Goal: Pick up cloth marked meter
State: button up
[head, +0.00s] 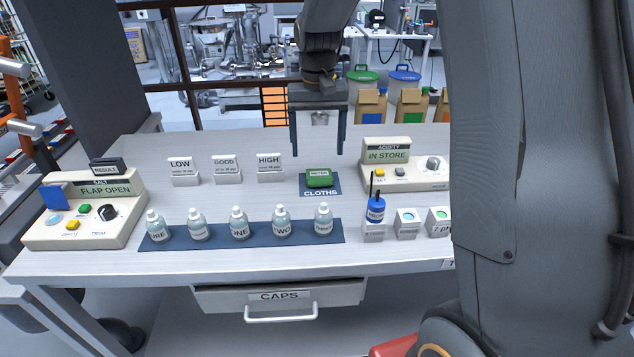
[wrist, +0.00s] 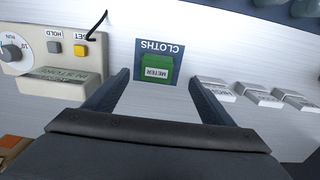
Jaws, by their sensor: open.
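The green cloth marked METER (head: 319,178) lies folded on a dark blue mat labelled CLOTHS (head: 320,191) on the bench. The cloth also shows in the wrist view (wrist: 157,71), with the mat (wrist: 180,47) under it. My gripper (head: 317,150) is open and empty above the bench, with its fingers pointing down. In the wrist view the cloth sits between and beyond the fingertips of my gripper (wrist: 158,80), apart from both.
The ACIDITY box (head: 390,178) stands close right of the cloth. LOW, GOOD and HIGH cards (head: 227,168) stand to its left. Several bottles (head: 240,225) stand on a blue mat in front. The SALT box (head: 85,215) is far left.

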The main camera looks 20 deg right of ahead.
aim_at(319, 174)
jog(key=shift+w+f, duration=0.25)
jog(key=shift+f, duration=0.45)
jog(key=shift+w+d+f+p, duration=0.15)
jog(key=shift+f+p, duration=0.25)
jog(key=shift+f, duration=0.85)
jog(key=shift+w+d+f+p, duration=0.1)
jog(key=shift+f+p, duration=0.3)
jog(key=shift+f, duration=0.8)
jog(key=shift+w+d+f+p, duration=0.15)
jog(key=shift+f+p, duration=0.25)
jog(key=shift+f, duration=0.85)
jog(key=shift+s, duration=0.1)
jog(key=c, duration=1.1)
